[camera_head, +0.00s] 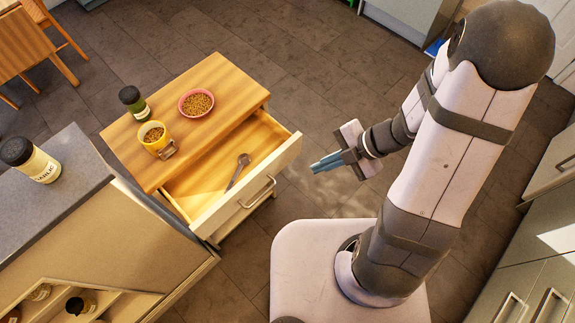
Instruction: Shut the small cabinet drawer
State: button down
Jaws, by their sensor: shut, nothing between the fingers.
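The small wooden cabinet (228,80) stands left of centre. Its drawer (228,208) is pulled well out, with a cream front and a metal bar handle (257,192). A dark spoon-like utensil (239,172) lies inside the drawer. My gripper (314,167) is shut and empty. In the picture it is just right of the drawer front's right end, and a gap of floor shows between them. It points left toward the drawer.
On the cabinet top are a yellow mug (153,140), a pink bowl (196,104) and a dark-capped jar (133,103). A grey counter (75,165) with a jar (32,161) stands at left. Tiled floor (325,85) is clear behind my gripper. More cabinets (540,270) are at lower right.

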jog(key=shift+w+a+f+b, duration=0.2)
jog(key=shift+w+a+f, duration=0.4)
jog(key=shift+a+f, duration=0.8)
jog(key=shift+w+a+f+b, duration=0.15)
jog(key=shift+w+a+f, duration=0.4)
jog(key=shift+a+f, duration=0.85)
jog(key=shift+w+a+f+b, duration=0.2)
jog(key=shift+w+a+f, duration=0.4)
jog(key=shift+a+f, duration=0.8)
jog(key=shift+w+a+r, duration=0.1)
jog(key=shift+a+r, duration=0.15)
jog(key=shift+a, duration=0.05)
jog(key=w+a+p, duration=0.6)
jog(key=w+a, duration=0.5)
jog(key=shift+w+a, duration=0.5)
jog(key=shift+w, duration=0.05)
jog(key=shift+r, duration=0.1)
